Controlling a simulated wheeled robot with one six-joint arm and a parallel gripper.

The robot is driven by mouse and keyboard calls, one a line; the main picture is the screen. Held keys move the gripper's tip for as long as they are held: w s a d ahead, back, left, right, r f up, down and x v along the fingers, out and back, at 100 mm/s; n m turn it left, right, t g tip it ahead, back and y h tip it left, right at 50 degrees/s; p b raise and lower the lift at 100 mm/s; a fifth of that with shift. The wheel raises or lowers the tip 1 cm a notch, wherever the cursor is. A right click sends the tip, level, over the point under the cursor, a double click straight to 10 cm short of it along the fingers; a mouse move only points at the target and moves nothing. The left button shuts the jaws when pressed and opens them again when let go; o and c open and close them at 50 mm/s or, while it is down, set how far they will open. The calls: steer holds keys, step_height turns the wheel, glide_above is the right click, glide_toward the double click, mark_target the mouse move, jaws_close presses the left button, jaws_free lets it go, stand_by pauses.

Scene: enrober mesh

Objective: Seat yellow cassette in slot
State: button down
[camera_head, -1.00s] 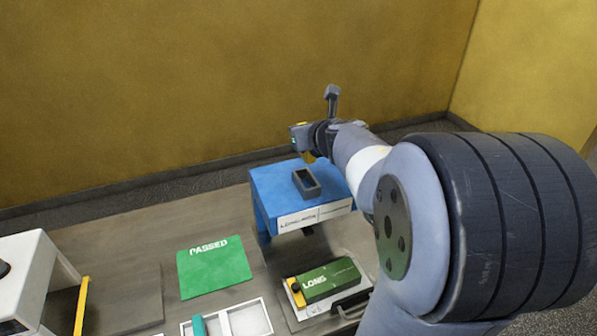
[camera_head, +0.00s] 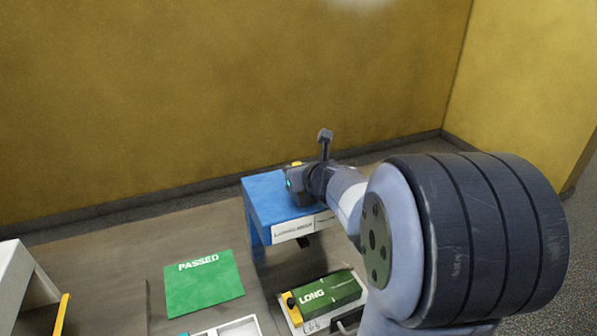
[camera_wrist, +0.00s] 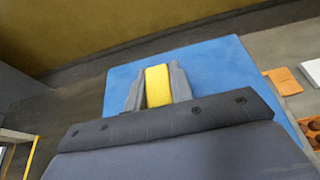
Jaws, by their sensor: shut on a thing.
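The yellow cassette (camera_wrist: 158,88) is between the two grey fingers of my gripper (camera_wrist: 157,72) in the wrist view. The gripper is shut on it. Below is the blue stand (camera_wrist: 215,62), which also shows in the head view (camera_head: 263,192) with a white label on its front. In the head view my gripper (camera_head: 302,190) is low over the stand's top. It hides the dark rectangular slot holder there. The cassette's lower end is hidden, so I cannot tell whether it is in the slot or above it.
A green PASSED mat (camera_head: 204,284) lies on the table left of the stand. A green LONG box (camera_head: 327,293) is in front of it. A white tray (camera_head: 238,327) and a white machine (camera_head: 14,278) are nearer. Orange items (camera_wrist: 284,80) show at right in the wrist view.

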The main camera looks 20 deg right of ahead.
steer(key=shift+f, duration=0.2)
steer(key=c, duration=1.3)
jaws_free()
steer(key=shift+o, duration=0.2)
steer(key=shift+r, duration=0.2)
steer(key=shift+s+r, duration=0.15)
steer(key=p+v, duration=0.2)
steer(key=v, duration=0.9)
steer(key=shift+s, duration=0.35)
steer(key=shift+w, duration=0.1)
